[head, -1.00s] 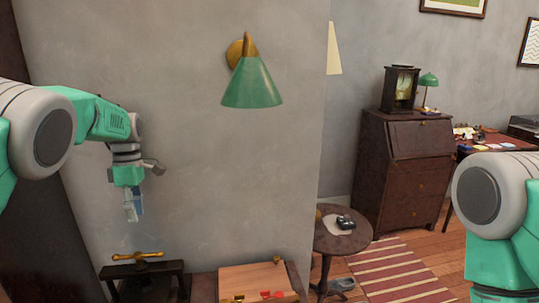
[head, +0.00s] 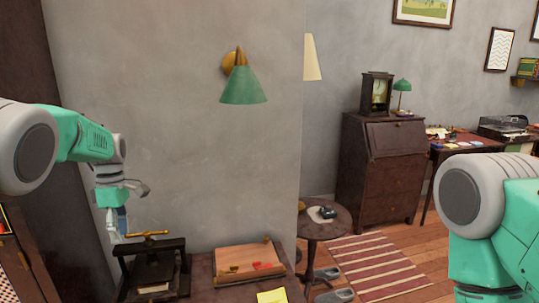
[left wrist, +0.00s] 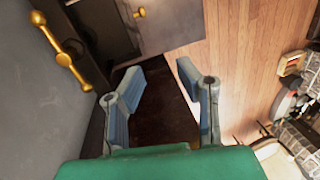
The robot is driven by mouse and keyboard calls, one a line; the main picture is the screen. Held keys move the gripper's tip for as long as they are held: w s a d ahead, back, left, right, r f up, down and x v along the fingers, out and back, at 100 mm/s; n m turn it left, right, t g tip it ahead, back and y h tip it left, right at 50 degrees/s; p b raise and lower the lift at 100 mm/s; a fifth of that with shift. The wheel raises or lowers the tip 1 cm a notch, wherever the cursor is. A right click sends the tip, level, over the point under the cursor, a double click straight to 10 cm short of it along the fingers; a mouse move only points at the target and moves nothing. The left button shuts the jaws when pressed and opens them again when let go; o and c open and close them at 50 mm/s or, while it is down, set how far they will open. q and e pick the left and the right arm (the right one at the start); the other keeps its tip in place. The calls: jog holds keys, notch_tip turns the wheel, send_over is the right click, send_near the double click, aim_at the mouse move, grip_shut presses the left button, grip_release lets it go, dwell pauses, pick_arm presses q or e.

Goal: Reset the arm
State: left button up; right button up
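My left arm comes in from the left in the head view. My left gripper (head: 117,232) points down in front of the grey wall, beside a dark press with a brass bar handle (head: 148,234). In the left wrist view, the two blue-grey fingers of my left gripper (left wrist: 158,75) stand apart with nothing between them. The brass handle (left wrist: 62,55) shows at the upper left there, apart from the fingers. Only the upper part of my right arm (head: 480,200) shows at the right of the head view; its gripper is out of sight.
A wooden box (head: 248,264) and a yellow paper (head: 272,297) lie on a dark table at the bottom. A green wall lamp (head: 243,86) hangs above. A round side table (head: 325,230) and a dark desk (head: 375,175) stand at right. The striped rug (head: 375,262) is mostly clear.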

pick_arm(q)
jog(key=s+f+m, duration=0.2)
jog(key=s+f, duration=0.3)
jog(key=f, duration=0.3)
jog(key=s+f+m+y, duration=0.1)
jog(key=s+f+m, duration=0.2)
jog(key=s+f, duration=0.3)
jog(key=s+f+m, duration=0.3)
jog(key=s+f, duration=0.2)
jog(key=f, duration=0.5)
jog(key=shift+s+a, duration=0.3)
jog(key=shift+s, duration=0.1)
jog(key=s+d+f+m+t, duration=0.1)
jog(key=s+d+m, duration=0.25)
jog(key=s, duration=0.55)
jog(key=s+d+m, duration=0.2)
jog(key=s+m, duration=0.2)
jog(key=s, duration=0.5)
jog(key=s+d+f+m+t, duration=0.1)
jog(key=s+d+m, duration=0.25)
jog(key=s, duration=0.55)
notch_tip(320, 180, down, 7)
jog(key=w+d+m+b, duration=0.1)
jog(key=w+b, duration=0.1)
jog(key=b, duration=0.6)
jog(key=shift+m+t+h, duration=0.3)
pick_arm(e)
notch_tip(320, 180, down, 9)
jog(key=shift+w+r, duration=0.2)
